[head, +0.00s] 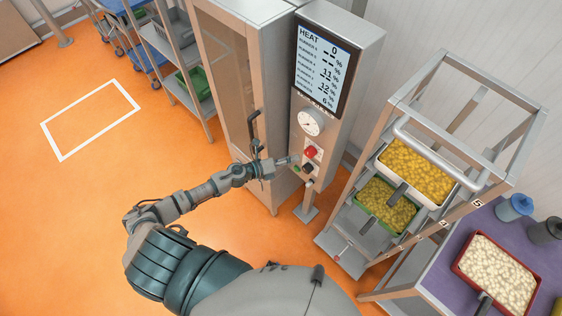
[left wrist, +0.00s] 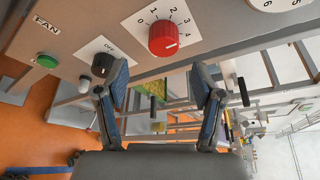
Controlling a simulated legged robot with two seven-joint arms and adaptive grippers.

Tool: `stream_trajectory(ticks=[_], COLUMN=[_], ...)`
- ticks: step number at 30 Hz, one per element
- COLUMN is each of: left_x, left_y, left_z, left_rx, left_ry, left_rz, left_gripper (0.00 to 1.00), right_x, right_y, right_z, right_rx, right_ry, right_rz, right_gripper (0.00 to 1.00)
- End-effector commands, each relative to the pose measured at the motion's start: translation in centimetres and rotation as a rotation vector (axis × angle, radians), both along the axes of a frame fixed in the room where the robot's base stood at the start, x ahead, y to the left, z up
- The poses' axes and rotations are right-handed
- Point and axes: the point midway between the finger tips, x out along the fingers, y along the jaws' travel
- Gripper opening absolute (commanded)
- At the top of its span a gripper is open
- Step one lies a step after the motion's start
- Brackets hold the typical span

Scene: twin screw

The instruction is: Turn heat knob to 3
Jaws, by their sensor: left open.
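The red heat knob (left wrist: 163,38) sits on a white dial plate marked 0 to 4 in the left wrist view; it also shows on the cabinet front in the head view (head: 311,152). A short white line marks the knob face; I cannot tell which number it points to. The display (head: 322,68) reads HEAT 0. My left gripper (left wrist: 162,76) is open and empty, its fingertips apart and just below the red knob in that view, not around it. In the head view the left gripper (head: 289,161) is close to the panel. My right gripper is not in view.
A black knob (left wrist: 102,64) marked OFF and a green button (left wrist: 47,60) by a FAN label are beside the red knob. A gauge (head: 311,123) is above. A rack with yellow-filled trays (head: 418,172) stands to the right. The orange floor at left is clear.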

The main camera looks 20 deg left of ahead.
Motion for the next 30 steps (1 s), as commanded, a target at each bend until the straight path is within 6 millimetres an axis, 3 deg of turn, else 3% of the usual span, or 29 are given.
stream_trajectory(ticks=[3, 9, 27, 30], left_x=[-2.0, -3.4, -3.6, -3.4], left_y=[1.5, 2.7, 3.0, 3.5], left_z=[0.3, 0.7, 0.8, -0.4], left_rx=[0.000, 0.000, 0.000, -0.027], left_ry=[0.006, 0.005, 0.003, 0.035], left_rz=[-0.001, -0.001, 0.000, 0.036], left_gripper=[0.68, 0.68, 0.68, 0.68], right_x=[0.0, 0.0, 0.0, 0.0], right_y=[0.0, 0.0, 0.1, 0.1], right_z=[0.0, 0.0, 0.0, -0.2], right_rx=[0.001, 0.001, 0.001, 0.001], right_ry=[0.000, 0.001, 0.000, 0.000], right_rz=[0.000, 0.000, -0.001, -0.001], right_gripper=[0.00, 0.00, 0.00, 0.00])
